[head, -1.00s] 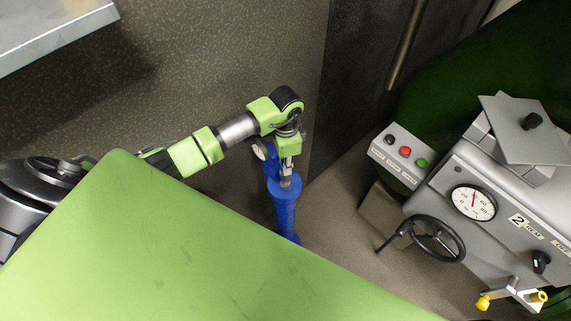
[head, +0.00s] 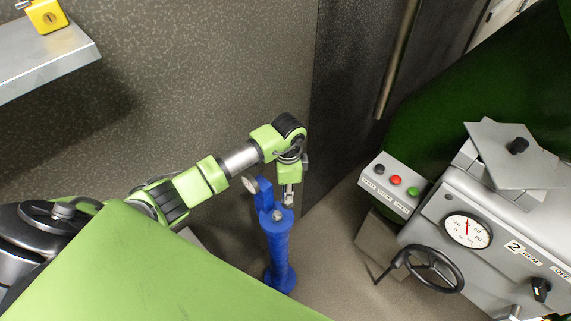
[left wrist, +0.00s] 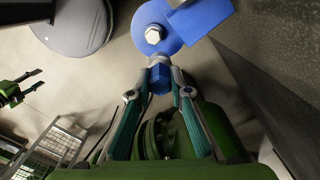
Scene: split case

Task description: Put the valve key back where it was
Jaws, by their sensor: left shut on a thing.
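My left gripper (head: 288,196) is at the top of a blue post (head: 279,245), on its right side. In the left wrist view its fingers (left wrist: 164,74) are shut on a small blue six-sided piece with a silver collar, which I take for the valve key (left wrist: 160,80). The blue post's round flange with a silver nut (left wrist: 154,34) shows just beyond the fingertips. I cannot tell whether the key touches the post. My right gripper (left wrist: 38,79) appears at the left of the left wrist view, fingers apart and empty.
A grey machine has a dial (head: 467,231), a handwheel (head: 434,268) and a button box (head: 394,185) at right. A metal shelf (head: 45,62) with a yellow item (head: 46,15) is at upper left. A dark wall panel stands behind the post.

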